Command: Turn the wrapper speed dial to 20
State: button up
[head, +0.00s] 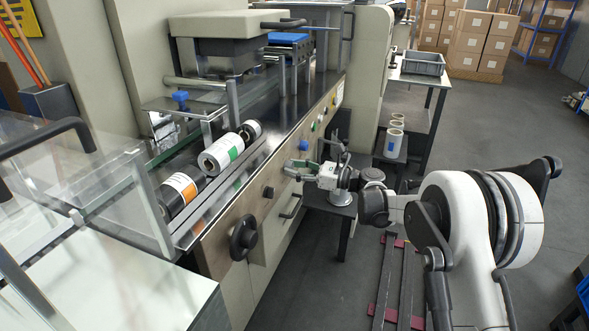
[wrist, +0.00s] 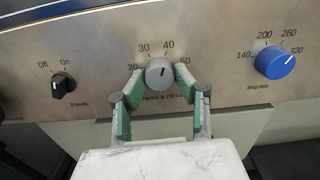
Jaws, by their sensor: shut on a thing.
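The wrapper speed dial (wrist: 159,72) is a small grey knob on the metal panel, with 20, 30, 40 and 50 around it and small lettering below that seems to read packs a minute. Its dark pointer mark appears to point up, between 30 and 40. My gripper (wrist: 159,78) is shut on the dial, with one green-padded finger on its left side and one on its right. The fingers partly cover the lettering, and the 20 shows just left of the left finger. In the head view my gripper (head: 294,168) is at the front panel and hides the dial.
A black Off/On knob (wrist: 63,84) sits left of the dial. A larger blue knob (wrist: 275,61), marked 140 to 320, sits to the right. In the head view a black handwheel (head: 243,237) and a drawer handle (head: 291,207) stick out of the machine front. The floor at right is partly clear.

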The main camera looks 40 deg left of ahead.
jog(key=n, duration=0.5)
jog(key=shift+p, duration=0.4)
jog(key=n, duration=0.5)
jog(key=shift+w, duration=0.1)
jog(key=n, duration=0.4)
jog(key=shift+r+p, duration=0.1)
jog(key=shift+p, duration=0.3)
jog(key=shift+n, duration=2.7)
jog(key=o, duration=1.1)
